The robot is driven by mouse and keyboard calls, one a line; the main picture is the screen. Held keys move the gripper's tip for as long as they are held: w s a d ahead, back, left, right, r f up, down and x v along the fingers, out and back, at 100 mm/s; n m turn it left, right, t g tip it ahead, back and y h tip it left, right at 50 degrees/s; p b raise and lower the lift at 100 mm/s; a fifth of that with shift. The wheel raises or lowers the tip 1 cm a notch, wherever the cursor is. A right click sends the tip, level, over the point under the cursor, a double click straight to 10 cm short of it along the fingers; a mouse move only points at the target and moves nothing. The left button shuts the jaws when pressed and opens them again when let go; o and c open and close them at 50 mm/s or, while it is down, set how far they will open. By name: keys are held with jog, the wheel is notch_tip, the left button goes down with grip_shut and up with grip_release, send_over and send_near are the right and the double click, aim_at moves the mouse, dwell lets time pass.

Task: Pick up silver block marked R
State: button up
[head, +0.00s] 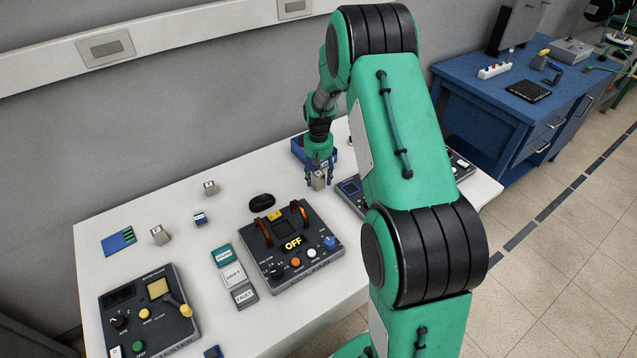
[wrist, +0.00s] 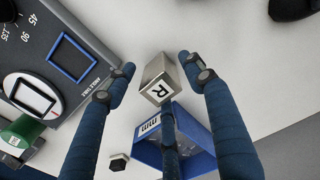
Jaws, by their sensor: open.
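The silver block marked R (wrist: 158,82) shows in the wrist view, its letter facing the camera. In the head view the block (head: 318,181) is at the fingertips of my gripper (head: 319,172), above or on the white table; I cannot tell which. In the wrist view my gripper (wrist: 155,75) is open, with a blue finger on each side of the block and a third finger below it. Gaps show between the block and the side fingers. The third finger overlaps the block's lower edge in the picture, so contact there is unclear.
A blue bin (wrist: 187,140) stands close by the block. A dark device (wrist: 55,60) with a blue-framed window lies left in the wrist view. A control box reading OFF (head: 293,243) and other silver blocks (head: 160,235) stand on the white table (head: 225,290).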

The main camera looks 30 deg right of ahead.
aim_at(318, 173)
jog(key=shift+f, duration=0.35)
dwell(0.3)
grip_shut()
jog(key=shift+r, duration=0.15)
jog(key=shift+r+p, duration=1.15)
jog(key=shift+r, duration=3.8)
